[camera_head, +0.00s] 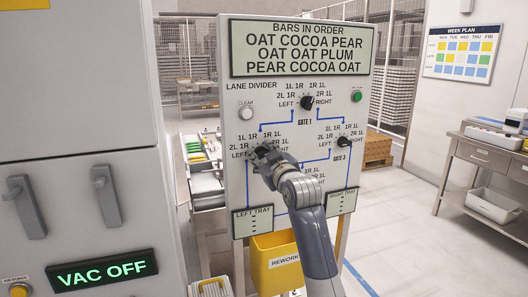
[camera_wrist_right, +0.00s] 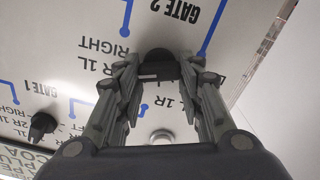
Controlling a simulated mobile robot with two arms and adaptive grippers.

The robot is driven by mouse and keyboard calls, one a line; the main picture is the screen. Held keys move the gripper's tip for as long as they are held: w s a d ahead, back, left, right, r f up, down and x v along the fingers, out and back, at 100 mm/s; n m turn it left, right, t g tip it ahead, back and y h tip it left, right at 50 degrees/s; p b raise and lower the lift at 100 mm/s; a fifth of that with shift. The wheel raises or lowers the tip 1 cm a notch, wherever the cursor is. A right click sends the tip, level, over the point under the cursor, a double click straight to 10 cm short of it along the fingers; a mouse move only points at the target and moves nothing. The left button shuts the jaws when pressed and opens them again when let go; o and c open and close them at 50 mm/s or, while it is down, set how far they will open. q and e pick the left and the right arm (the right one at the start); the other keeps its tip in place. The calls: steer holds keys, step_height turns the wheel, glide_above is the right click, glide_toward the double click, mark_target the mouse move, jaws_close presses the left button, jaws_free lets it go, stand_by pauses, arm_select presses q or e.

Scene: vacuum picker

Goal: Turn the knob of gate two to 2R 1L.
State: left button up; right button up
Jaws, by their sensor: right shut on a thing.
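The gate two knob (camera_wrist_right: 160,64) is a dark round knob on the white lane divider panel (camera_head: 237,180). In the wrist view the label GATE 2 stands beside it. In the head view it is the lower left knob, mostly hidden behind my right gripper (camera_head: 266,158). My right gripper (camera_wrist_right: 158,75) reaches the panel with its fingers on both sides of the knob, shut on it. I cannot tell which mark its pointer faces. Position labels run around it, partly covered by my gripper and arm. My left gripper is not in view.
The gate 1 knob (camera_head: 307,102) sits above and another knob (camera_head: 344,142) lower right. A white clear button (camera_head: 246,113) and green button (camera_head: 356,96) flank the top. A yellow rework bin (camera_head: 272,262) hangs below. A grey cabinet (camera_head: 80,110) stands close on the left.

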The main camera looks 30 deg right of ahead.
steer(key=shift+n+p, duration=0.75)
steer(key=shift+n, duration=0.75)
steer(key=shift+a, duration=0.1)
steer(key=o, duration=1.1)
steer(key=shift+c, duration=0.2)
steer(key=shift+s, duration=0.1)
steer(key=v, duration=1.1)
steer(key=shift+s+a, duration=0.2)
steer(key=shift+s, duration=0.15)
